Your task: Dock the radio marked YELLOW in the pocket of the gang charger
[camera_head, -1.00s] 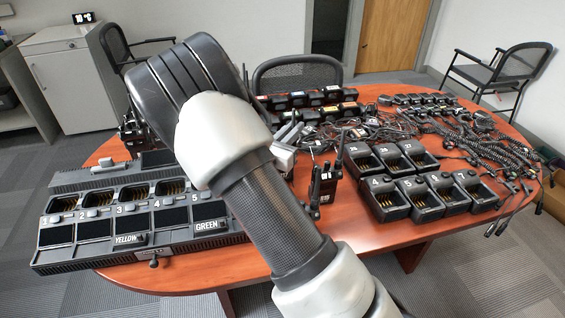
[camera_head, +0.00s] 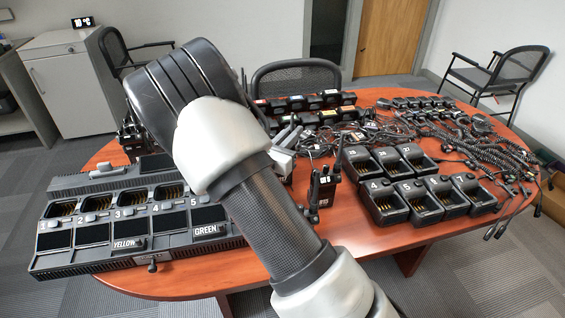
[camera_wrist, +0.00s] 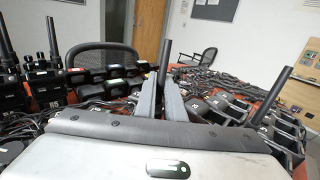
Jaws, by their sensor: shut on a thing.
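The gang charger (camera_head: 62,263) lies at the table's left end, a long dark unit with a row of numbered pockets. The pockets I can see look empty. A YELLOW tag (camera_head: 125,244) and a GREEN tag (camera_head: 206,231) show along its front. My gripper (camera_wrist: 163,92) is shut on a radio, whose black antenna (camera_wrist: 164,58) rises between the grey fingers in the wrist view. The radio's body and marking are hidden there. In the head view the fingers (camera_head: 287,138) show beyond my forearm, right of the charger and apart from it; my arm covers the charger's right end.
A radio (camera_head: 322,188) stands upright on the table right of my arm. Single chargers (camera_head: 388,208) stand right of it. Tangled cords (camera_head: 490,150) and rows of batteries (camera_head: 310,102) fill the back. More radios (camera_wrist: 55,85) stand left in the wrist view. Chairs surround the table.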

